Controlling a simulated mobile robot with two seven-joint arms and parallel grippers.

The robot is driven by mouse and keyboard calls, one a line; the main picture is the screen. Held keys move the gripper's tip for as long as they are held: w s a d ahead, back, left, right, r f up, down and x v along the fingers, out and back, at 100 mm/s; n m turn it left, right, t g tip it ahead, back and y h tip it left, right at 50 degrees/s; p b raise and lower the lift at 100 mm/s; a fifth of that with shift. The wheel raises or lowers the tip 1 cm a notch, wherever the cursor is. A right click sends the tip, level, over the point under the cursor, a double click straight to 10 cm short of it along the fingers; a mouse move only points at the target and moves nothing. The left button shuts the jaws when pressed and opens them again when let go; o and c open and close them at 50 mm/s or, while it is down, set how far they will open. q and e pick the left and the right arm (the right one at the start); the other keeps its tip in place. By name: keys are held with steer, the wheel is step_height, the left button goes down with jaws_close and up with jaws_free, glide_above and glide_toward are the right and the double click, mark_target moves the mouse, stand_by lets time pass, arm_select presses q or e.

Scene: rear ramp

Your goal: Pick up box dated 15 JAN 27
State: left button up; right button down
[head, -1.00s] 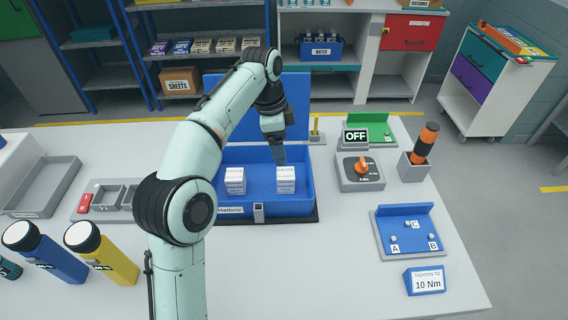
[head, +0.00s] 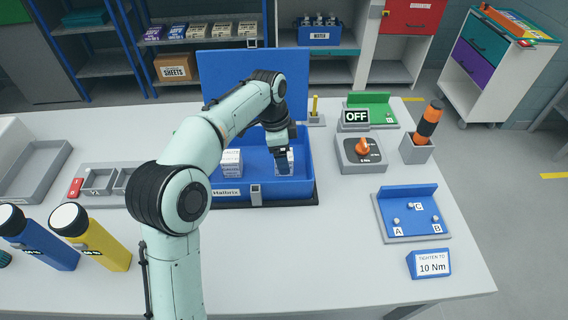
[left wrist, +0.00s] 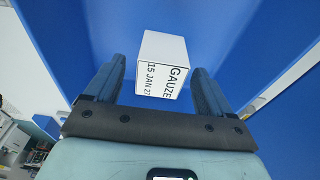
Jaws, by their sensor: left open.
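The white box printed "GAUZE" and "15 JAN 27" (left wrist: 162,62) shows in the left wrist view, just ahead of and between my open fingers. In the head view it stands in the right half of the blue case (head: 232,190), mostly hidden behind my gripper. My left gripper (head: 284,165) reaches down into the case over this box; it also shows in the left wrist view (left wrist: 158,88), its fingers apart with nothing held. A second white box (head: 232,162) stands in the left half of the case; its date is too small to read. My right gripper is not in view.
The case's raised blue lid (head: 252,88) stands behind my gripper. To the right are a grey box with an orange knob (head: 362,148), an OFF sign (head: 356,117) and a blue fixture (head: 410,212). Blue (head: 38,240) and yellow (head: 92,238) bottles stand at front left.

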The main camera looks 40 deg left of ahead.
arm_select(q)
step_height(320, 180, down, 2)
steer(key=shift+w+d+f, duration=0.1)
steer(key=c, duration=1.1)
steer(key=shift+r, duration=0.2)
